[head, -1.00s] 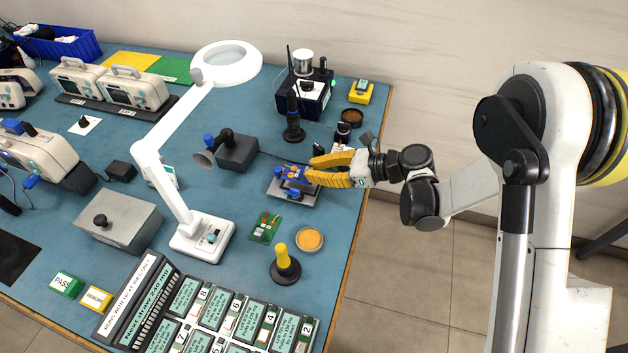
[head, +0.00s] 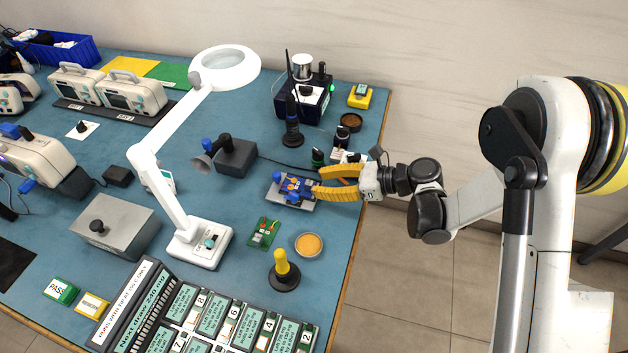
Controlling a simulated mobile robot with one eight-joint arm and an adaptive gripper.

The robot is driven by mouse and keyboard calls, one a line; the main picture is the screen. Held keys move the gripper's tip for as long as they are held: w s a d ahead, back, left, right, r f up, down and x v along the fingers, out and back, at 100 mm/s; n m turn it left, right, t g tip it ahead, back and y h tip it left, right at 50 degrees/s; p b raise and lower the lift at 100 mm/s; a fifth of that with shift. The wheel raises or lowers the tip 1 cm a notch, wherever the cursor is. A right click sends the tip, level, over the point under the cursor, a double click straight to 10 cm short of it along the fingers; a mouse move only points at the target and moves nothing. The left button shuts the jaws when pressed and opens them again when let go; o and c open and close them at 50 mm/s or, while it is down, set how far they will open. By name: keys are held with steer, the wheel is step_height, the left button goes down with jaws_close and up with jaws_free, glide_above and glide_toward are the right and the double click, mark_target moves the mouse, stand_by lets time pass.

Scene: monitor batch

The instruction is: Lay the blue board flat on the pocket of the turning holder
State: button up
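The blue board (head: 296,187), with orange and other small parts on it, lies on the grey turning holder (head: 303,205) right of the table's middle. It looks about flat, but the view is too small to tell whether it is fully seated in the pocket. My gripper (head: 319,182) with yellow fingers is just right of the board. Its fingers are apart with a gap between them, and the tips are at or very near the board's right edge. Nothing shows between the fingers.
A green board (head: 264,233), an orange-filled dish (head: 309,245) and a yellow-handled tool (head: 283,268) stand in front. A magnifier lamp (head: 197,245) stands to the left. A grey-black device (head: 236,157) and a black-based stand (head: 292,135) are behind the holder.

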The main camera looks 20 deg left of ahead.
steer(key=p+v, duration=0.2)
steer(key=v, duration=0.7)
steer(key=shift+d, duration=0.25)
steer(key=shift+r, duration=0.2)
